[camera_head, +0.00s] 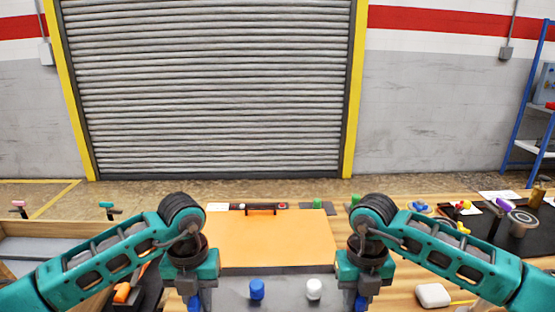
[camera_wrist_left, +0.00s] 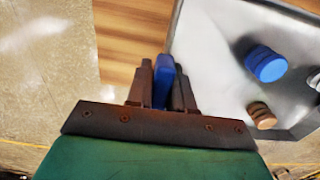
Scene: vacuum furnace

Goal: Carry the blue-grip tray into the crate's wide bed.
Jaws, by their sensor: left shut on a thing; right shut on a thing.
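The grey tray (camera_head: 284,297) lies low in the middle of the head view, between my two grippers. Its near part is cut off by the frame. A blue cylinder (camera_head: 257,289) and a white one (camera_head: 314,289) stand on it. My left gripper (camera_head: 193,302) is shut on the tray's left blue grip; in the left wrist view the fingers pinch this blue grip (camera_wrist_left: 163,82) beside the tray (camera_wrist_left: 205,60). My right gripper (camera_head: 361,302) is shut on the right blue grip, mostly hidden. A wooden-walled crate (camera_head: 50,228) stands at the left, partly behind my left arm.
An orange panel (camera_head: 268,238) lies just beyond the tray. A dark mat (camera_head: 515,242) with several tools and a round container lies at the right. A white block (camera_head: 432,295) lies right of my right gripper. An orange-handled item (camera_head: 122,292) is under my left arm.

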